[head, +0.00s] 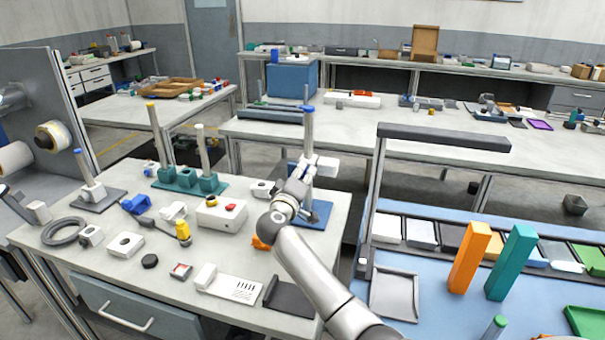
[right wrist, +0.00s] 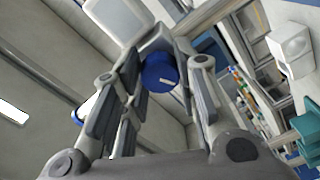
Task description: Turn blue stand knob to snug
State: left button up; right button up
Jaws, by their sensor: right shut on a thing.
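The blue stand has a dark blue base (head: 318,213) and a grey upright post (head: 308,135) with a blue cap, near the right end of the left workbench. A white clamp block (head: 325,167) sits partway up the post. My right gripper (head: 299,187) is at the post, just below and left of the block. In the right wrist view, the blue knob (right wrist: 159,73) with a short white mark on its face lies between the fingertips of my right gripper (right wrist: 160,68), which is shut on it. The gripper hides the knob in the head view. My left gripper is not in view.
A teal double stand (head: 190,180) and a grey stand (head: 98,195) stand to the left on the bench. Orange (head: 469,258) and teal (head: 511,263) blocks stand on the blue bench at right.

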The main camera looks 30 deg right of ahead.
jog(key=shift+n, duration=0.3)
jog(key=o, duration=1.1)
jog(key=shift+c, duration=0.2)
jog(key=v, duration=1.2)
